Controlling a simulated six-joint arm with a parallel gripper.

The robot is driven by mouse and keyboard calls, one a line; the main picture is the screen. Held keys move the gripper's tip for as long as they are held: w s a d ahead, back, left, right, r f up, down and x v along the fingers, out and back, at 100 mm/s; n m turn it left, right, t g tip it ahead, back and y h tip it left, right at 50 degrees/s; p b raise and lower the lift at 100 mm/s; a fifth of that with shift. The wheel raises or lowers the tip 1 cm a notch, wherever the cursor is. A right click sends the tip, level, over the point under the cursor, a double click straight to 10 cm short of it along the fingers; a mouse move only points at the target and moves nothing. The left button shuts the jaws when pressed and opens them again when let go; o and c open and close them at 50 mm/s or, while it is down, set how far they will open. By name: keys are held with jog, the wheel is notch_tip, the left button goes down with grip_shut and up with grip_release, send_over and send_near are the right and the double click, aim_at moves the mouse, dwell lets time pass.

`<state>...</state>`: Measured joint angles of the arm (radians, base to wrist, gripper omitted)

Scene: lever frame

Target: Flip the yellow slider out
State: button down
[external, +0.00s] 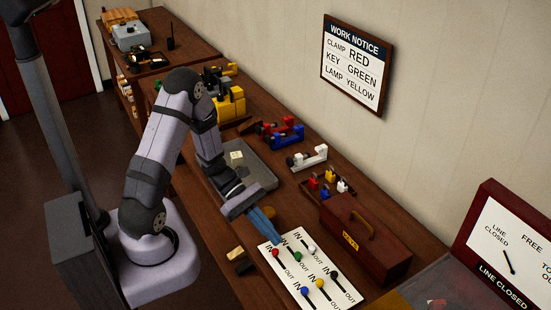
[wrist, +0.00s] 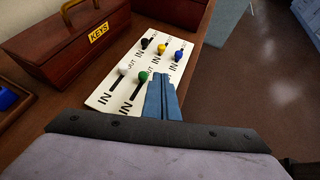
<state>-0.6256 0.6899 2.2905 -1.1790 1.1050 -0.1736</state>
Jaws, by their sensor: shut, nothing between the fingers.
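The yellow slider (external: 320,283) is a round knob on the white panel (external: 268,246), between the blue and black knobs in the row farther from my gripper. It appears to sit near the IN end of its slot. It also shows in the wrist view (wrist: 162,48), beyond my fingers. My gripper (external: 272,235) is shut and empty, its blue fingers pointing down at the near end of the panel, close to the red knob (external: 275,253). In the wrist view my gripper (wrist: 161,80) is beside the green knob (wrist: 142,77) and short of the yellow one. The red knob is hidden there.
A white knob (external: 311,248), blue knob (external: 304,291) and black knob (external: 334,274) share the panel. A brown keys box (external: 366,240) stands behind it. A tray with small coloured pieces (external: 328,188) lies farther back. The space above the panel is clear.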

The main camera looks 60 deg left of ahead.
jog(key=shift+d, duration=0.15)
jog(key=p, duration=0.3)
send_near(315, 290)
jog(key=shift+w+f, duration=0.65)
jog(key=shift+w, duration=0.1)
jog(key=shift+w+d+r+p, duration=0.1)
jog(key=shift+w+d+p, duration=0.15)
jog(key=shift+d, duration=0.2)
jog(key=shift+w+d+r+p, duration=0.1)
jog(key=shift+d+p, duration=0.1)
jog(key=shift+d, duration=0.25)
jog(key=shift+w+d+f+p, duration=0.2)
jog(key=shift+w+d+p, duration=0.15)
jog(key=shift+d, duration=0.45)
jog(key=d+b, duration=0.1)
jog(key=d, duration=0.4)
jog(key=shift+b, duration=0.3)
